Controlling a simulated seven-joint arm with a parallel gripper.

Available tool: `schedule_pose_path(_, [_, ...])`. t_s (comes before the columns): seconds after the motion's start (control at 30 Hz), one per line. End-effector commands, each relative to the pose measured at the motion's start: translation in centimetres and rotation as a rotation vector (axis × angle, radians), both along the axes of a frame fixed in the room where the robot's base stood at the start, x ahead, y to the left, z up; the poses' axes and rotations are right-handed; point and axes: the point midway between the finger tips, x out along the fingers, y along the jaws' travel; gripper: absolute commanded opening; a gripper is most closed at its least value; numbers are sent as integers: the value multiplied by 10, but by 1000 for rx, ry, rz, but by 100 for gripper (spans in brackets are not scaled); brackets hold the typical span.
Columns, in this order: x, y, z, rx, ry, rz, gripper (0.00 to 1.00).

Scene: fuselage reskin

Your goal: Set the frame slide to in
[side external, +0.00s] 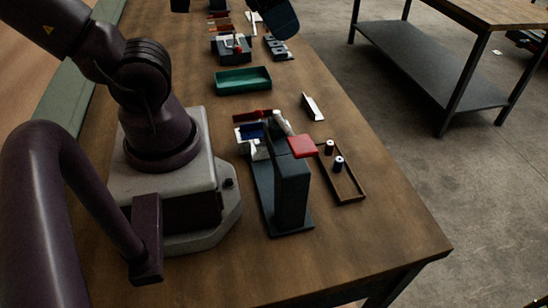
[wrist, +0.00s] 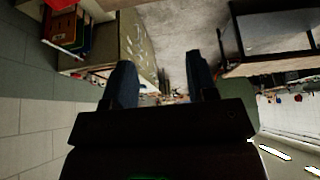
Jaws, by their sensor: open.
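My gripper (wrist: 160,82) is open and empty in the wrist view, its two dark fingers apart and pointing into the room, away from the bench work. I cannot make it out for sure in the side view. A dark fixture with a tall block (side external: 291,188) stands on the bench, right of my arm's base. A red plate (side external: 302,147) sits at the block's top. A white and blue part (side external: 252,133) lies just behind it, partly hidden. I cannot tell which part is the frame slide or its position.
A wooden tray (side external: 350,188) with two small cylinders stands right of the fixture. A green bin (side external: 242,81) and a pale angled piece (side external: 313,107) lie behind. More fixtures (side external: 231,47) stand farther back. The bench's front right is clear. Another table (side external: 450,70) stands apart.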

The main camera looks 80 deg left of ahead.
Motion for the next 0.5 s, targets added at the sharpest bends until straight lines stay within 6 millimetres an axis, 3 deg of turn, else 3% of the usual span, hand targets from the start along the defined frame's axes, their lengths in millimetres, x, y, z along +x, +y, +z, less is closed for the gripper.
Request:
schedule_pose_path(0.17, [7,23,-27,-24,139,113,52])
schedule_pose_path(0.37, [17,75,-84,-143,351,411,52])
schedule_pose_path(0.5, [14,114,-130,-233,455,687,52])
